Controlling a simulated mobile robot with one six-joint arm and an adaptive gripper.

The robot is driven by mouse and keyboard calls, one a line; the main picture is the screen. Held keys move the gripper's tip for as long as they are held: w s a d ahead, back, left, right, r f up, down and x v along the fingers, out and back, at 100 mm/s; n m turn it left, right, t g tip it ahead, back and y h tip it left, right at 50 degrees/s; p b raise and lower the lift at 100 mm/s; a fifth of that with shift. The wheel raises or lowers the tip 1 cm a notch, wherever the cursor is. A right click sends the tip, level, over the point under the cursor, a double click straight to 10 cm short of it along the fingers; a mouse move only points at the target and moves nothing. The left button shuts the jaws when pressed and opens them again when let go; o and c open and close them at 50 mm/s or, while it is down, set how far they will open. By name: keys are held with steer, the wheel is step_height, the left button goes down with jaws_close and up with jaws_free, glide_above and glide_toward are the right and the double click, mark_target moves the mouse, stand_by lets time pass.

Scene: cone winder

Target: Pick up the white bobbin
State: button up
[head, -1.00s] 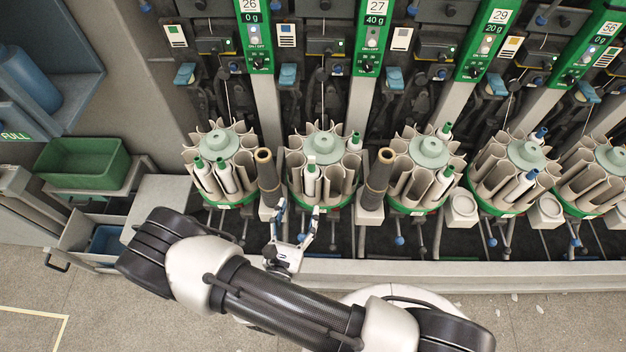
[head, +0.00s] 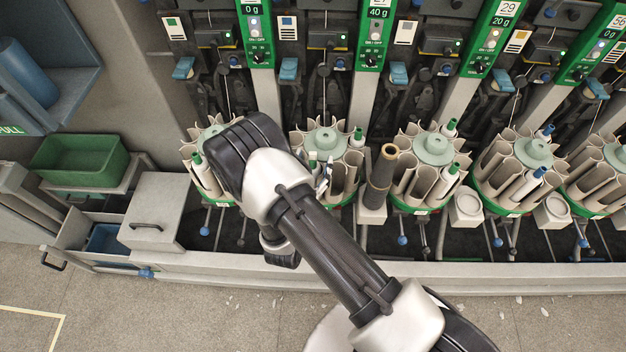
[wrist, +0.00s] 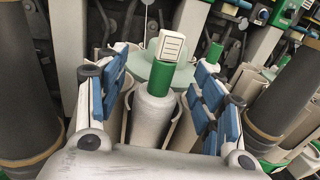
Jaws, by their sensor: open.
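In the wrist view a white bobbin (wrist: 152,118) with a green top and a white tag-like block above it stands upright in a slot of a round magazine (wrist: 187,128). My gripper (wrist: 163,68) is open, its blue-padded fingers on either side of the bobbin, apart from it. In the head view my gripper (head: 323,180) shows only in part at the second magazine (head: 354,178) from the left. My arm hides most of it and most of the bobbin.
A dark cone (head: 380,178) stands right of this magazine; dark cylinders flank my gripper in the wrist view, left (wrist: 22,95) and right (wrist: 285,105). Other magazines (head: 432,150) hold more bobbins. A green bin (head: 80,160) and a lidded grey box (head: 155,210) are at the left.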

steer(key=shift+w, duration=0.2)
steer(key=shift+c, duration=0.6)
steer(key=c, duration=0.9)
